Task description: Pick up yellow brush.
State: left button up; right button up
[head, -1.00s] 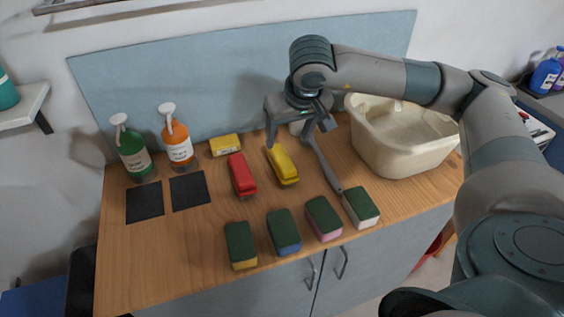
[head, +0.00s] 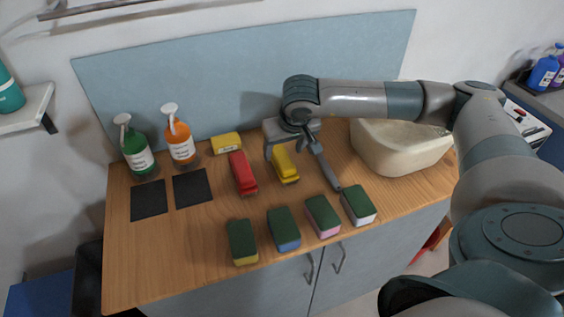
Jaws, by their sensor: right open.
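The yellow brush (head: 285,166) lies on the wooden counter (head: 170,245), right of the red brush (head: 241,173). My right gripper (head: 293,158) reaches in from the right and is over the yellow brush, with its jaws open. One finger is at the brush's left and the other at its right. The gripper hides the far end of the brush. I cannot tell whether the fingers touch it. My left gripper is not in view.
Several sponges, such as the blue one (head: 284,230), line the front edge. A grey-handled tool (head: 327,168) lies close right of the gripper, and a cream basin (head: 400,148) stands beyond.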

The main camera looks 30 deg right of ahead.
aim_at(282, 156)
jog(key=shift+w+f+p, duration=0.2)
jog(key=shift+f+p, duration=0.35)
jog(key=shift+p, duration=0.05)
jog(key=p+x, duration=0.1)
jog(key=x, duration=0.2)
jog(key=shift+w+f+p, duration=0.1)
jog(key=shift+f+p, duration=0.2)
jog(key=shift+f, duration=0.1)
jog(key=shift+f+b, duration=0.2)
jog(key=shift+b, duration=0.4)
dwell(0.5)
jog(key=c, duration=1.2)
